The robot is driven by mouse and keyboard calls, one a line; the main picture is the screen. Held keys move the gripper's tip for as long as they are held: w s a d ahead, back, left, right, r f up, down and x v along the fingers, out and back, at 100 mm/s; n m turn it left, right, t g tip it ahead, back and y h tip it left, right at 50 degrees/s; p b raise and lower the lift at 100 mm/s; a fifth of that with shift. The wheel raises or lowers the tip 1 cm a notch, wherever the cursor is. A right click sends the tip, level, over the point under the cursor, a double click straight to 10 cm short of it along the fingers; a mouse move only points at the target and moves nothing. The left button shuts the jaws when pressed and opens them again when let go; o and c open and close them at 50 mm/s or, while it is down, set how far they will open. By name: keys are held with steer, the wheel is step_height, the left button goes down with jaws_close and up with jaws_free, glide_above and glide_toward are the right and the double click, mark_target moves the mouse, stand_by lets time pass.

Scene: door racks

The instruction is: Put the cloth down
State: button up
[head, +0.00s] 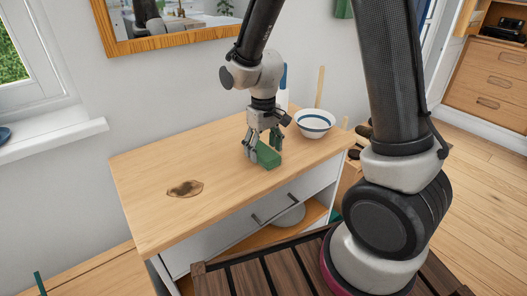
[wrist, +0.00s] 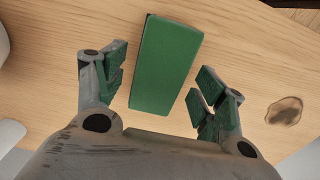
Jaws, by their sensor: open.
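The green cloth (head: 267,157), a folded block shape, lies on the wooden cabinet top (head: 220,165) near its front edge. My gripper (head: 262,146) is just above it, pointing down, with its fingers apart. In the wrist view the cloth (wrist: 167,62) lies between the two green-padded fingers of my gripper (wrist: 160,92), with visible gaps on both sides. A brown stain (head: 185,188) marks the top to the left of the cloth. It also shows in the wrist view (wrist: 284,111).
A white bowl with a blue band (head: 314,124) stands to the right of my gripper. A bottle (head: 283,96) and an upright wooden stick (head: 320,86) stand behind. The left part of the top is clear around the stain. A framed mirror (head: 180,38) hangs above.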

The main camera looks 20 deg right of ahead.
mark_target(263, 150)
step_height(263, 150, up, 10)
steer(key=s+d+r+m+t, duration=0.1)
steer(key=s+d+r+t, duration=0.1)
steer(key=s+d+r, duration=0.3)
steer(key=s+d+r+m+t, duration=0.2)
steer(key=s+d+r, duration=0.4)
steer(key=s+d, duration=0.4)
steer(key=s, duration=0.4)
steer(key=shift+r+m, duration=0.25)
steer(key=shift+m, duration=0.05)
steer(key=shift+o, duration=0.4)
steer(key=shift+a, duration=0.1)
